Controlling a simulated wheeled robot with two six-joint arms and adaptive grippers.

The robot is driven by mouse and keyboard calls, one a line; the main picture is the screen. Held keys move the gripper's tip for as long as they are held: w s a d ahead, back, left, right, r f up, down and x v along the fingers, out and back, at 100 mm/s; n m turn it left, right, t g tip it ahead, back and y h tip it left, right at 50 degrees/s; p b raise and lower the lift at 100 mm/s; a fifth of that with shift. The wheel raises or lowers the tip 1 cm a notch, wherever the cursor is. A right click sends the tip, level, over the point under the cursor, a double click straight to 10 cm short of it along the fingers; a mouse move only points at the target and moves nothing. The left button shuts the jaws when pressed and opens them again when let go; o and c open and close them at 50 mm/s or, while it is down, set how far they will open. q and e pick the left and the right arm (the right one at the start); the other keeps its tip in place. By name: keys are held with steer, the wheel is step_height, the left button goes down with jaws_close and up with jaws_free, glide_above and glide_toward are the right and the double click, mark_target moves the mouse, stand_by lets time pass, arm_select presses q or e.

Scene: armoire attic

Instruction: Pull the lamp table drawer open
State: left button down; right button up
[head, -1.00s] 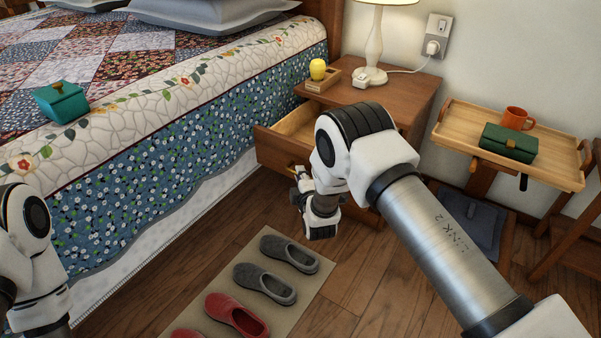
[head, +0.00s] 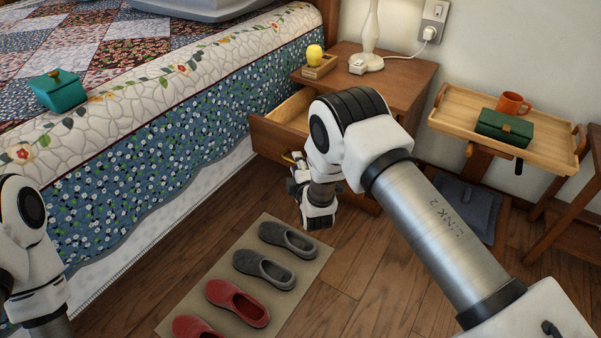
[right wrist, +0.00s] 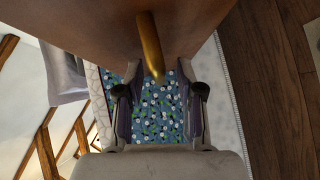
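The wooden lamp table (head: 405,85) stands beside the bed at the back. Its drawer (head: 262,133) is pulled partly out, and the inside shows from above. A brass handle (head: 288,157) is on the drawer front, partly hidden by my right arm. My right gripper (head: 294,171) is low in front of the drawer at the handle. In the right wrist view the brass handle (right wrist: 151,50) reaches toward the space between my two spread fingers (right wrist: 160,97); they look apart from it. My left arm shows at the left edge, but its gripper is out of view.
A lamp (head: 370,40) and a yellow object in a small wooden holder (head: 320,68) stand on the table. A mat (head: 300,290) with grey and red slippers lies on the floor. A wooden tray stand (head: 455,112) is at right. The bed (head: 170,150) borders the drawer's left.

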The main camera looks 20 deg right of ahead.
steer(key=s+a+r, duration=0.1)
steer(key=s, duration=1)
steer(key=shift+r, duration=0.35)
steer(key=shift+a, duration=0.1)
steer(key=s+d+f+m+g, duration=0.3)
steer(key=s+f+g, duration=0.1)
steer(key=s+f, duration=0.4)
steer(key=s+d+f+m+g, duration=0.2)
steer(key=s+d+f+g, duration=0.15)
steer(key=s+f, duration=0.45)
steer(key=s+a+f+m+g+y, duration=0.1)
steer(key=s+m+g, duration=0.35)
steer(key=s, duration=0.45)
steer(key=s+a+f+m+g+y, duration=0.15)
steer(key=s+m+g, duration=0.3)
steer(key=s, duration=0.55)
step_height(320, 180, up, 37)
steer(key=m+p, duration=0.1)
steer(key=p, duration=3.5)
steer(key=shift+a+h, duration=0.15)
steer(key=shift+h, duration=0.3)
